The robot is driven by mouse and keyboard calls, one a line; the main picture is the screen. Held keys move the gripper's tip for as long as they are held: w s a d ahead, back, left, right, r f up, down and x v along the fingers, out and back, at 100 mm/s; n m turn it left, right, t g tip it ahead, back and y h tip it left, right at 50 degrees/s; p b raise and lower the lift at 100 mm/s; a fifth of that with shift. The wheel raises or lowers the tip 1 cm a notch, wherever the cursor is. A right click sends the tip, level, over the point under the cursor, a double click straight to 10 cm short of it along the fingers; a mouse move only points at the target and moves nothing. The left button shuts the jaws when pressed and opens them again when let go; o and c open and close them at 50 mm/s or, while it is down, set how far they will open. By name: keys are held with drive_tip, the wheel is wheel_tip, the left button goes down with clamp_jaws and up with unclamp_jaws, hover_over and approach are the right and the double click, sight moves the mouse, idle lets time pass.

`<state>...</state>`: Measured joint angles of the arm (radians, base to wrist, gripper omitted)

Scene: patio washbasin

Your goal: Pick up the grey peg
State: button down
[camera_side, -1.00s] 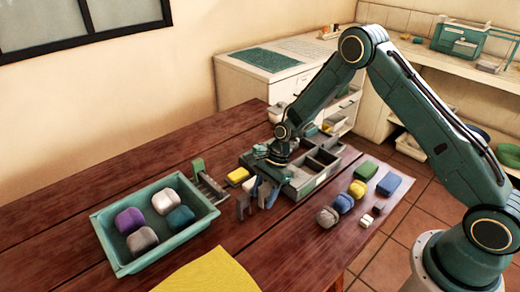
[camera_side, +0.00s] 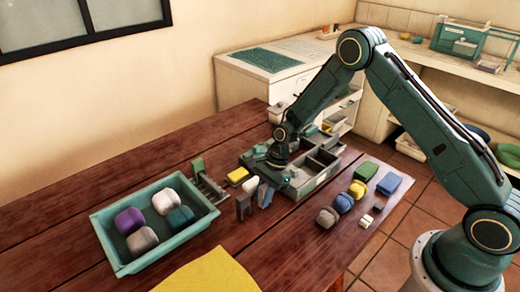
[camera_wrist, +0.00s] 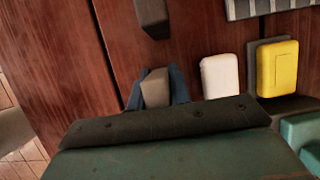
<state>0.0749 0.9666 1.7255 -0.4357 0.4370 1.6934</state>
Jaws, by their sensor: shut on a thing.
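My gripper (camera_side: 265,196) is low over the wooden table, left of the grey compartment tray. In the wrist view its two blue fingers (camera_wrist: 157,88) are shut on the grey peg (camera_wrist: 155,88), one on each side. The peg's lower part is hidden behind my gripper's body, and I cannot tell whether it touches the table. Another dark grey piece (camera_wrist: 152,18) is apart from it at the top of the wrist view; it seems to be the upright grey piece (camera_side: 243,206) left of my gripper in the side view.
A white block (camera_wrist: 220,75) and a yellow block (camera_wrist: 278,68) are close by. The compartment tray (camera_side: 314,184) stands right of my gripper. A teal bin (camera_side: 116,262) with several soft blocks is left. Several coloured blocks line the right; a yellow cloth (camera_side: 208,274) lies in front.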

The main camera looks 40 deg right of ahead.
drive_tip(key=shift+r, duration=0.15)
wheel_tip(320, 180, up, 20)
idle(0.8)
